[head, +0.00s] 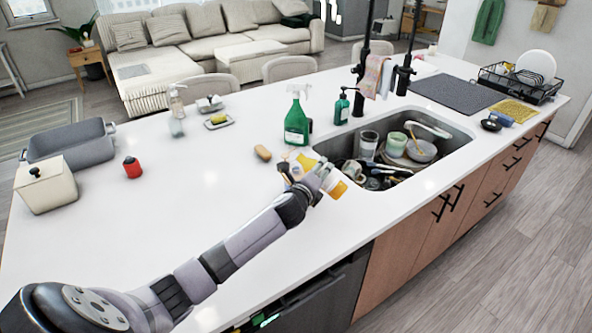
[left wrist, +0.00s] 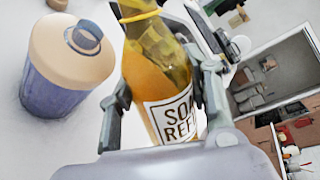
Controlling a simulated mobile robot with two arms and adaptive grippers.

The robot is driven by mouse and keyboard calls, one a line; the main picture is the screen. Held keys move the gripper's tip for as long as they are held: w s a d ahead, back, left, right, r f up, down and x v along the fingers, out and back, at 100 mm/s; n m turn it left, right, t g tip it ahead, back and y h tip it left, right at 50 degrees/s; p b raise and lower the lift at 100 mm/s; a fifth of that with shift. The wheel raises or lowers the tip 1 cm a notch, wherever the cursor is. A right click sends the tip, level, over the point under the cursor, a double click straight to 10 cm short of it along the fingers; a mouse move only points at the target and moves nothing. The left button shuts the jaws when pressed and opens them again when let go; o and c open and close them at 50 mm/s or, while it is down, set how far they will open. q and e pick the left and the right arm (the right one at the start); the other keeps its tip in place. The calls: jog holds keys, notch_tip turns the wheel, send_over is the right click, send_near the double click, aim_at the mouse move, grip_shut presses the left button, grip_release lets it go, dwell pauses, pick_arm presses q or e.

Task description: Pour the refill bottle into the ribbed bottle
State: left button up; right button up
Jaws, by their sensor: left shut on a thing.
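My left gripper (head: 318,178) is over the counter at the sink's near left corner. It is shut on the amber refill bottle (head: 338,188), which my fingers partly hide in the head view. The left wrist view shows the refill bottle (left wrist: 160,65) between the two fingers, with yellow at its neck and a white label. In that view a container (left wrist: 62,68) with a beige top, blue lower body and round blue-grey top stands left of the bottle, apart from it. I cannot tell whether it is the ribbed bottle. My right gripper is out of view.
The sink (head: 398,150) holds cups and bowls. A green spray bottle (head: 297,120) and dark pump bottle (head: 342,106) stand behind. A brown oval item (head: 263,153) lies nearby. A red item (head: 132,167) and grey dish (head: 75,143) are left. The counter's middle left is clear.

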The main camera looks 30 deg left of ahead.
pick_arm(q)
jog(key=shift+a+r+m+y+p, duration=0.3)
jog(key=shift+a+r+m, duration=0.1)
jog(key=shift+m, duration=0.6)
jog(key=shift+a+r+m+y+p, duration=0.15)
jog(key=shift+r+m+y+p, duration=0.25)
jog(key=shift+m, duration=0.5)
jog(key=shift+d+f+m+t+b, duration=0.2)
jog(key=shift+f+m+t+b, duration=0.1)
jog(key=shift+f+m+b, duration=0.3)
jog(key=shift+d+r+m+y, duration=0.1)
jog(key=shift+d+m+y, duration=0.25)
jog(key=shift+m, duration=0.55)
jog(key=shift+d+f+m+t+b, duration=0.25)
jog(key=shift+f+m+b, duration=0.25)
jog(key=shift+f+b, duration=0.25)
jog(key=shift+d+f+m+b, duration=0.1)
jog(key=shift+f+m+b, duration=0.2)
jog(key=shift+m+b, duration=0.1)
jog(key=shift+w+r+m+t, duration=0.15)
jog(key=shift+m+t, duration=0.1)
jog(key=shift+m, duration=0.15)
jog(key=shift+d+m+y, duration=0.15)
jog(key=shift+m+y, duration=0.1)
jog(key=shift+m, duration=0.35)
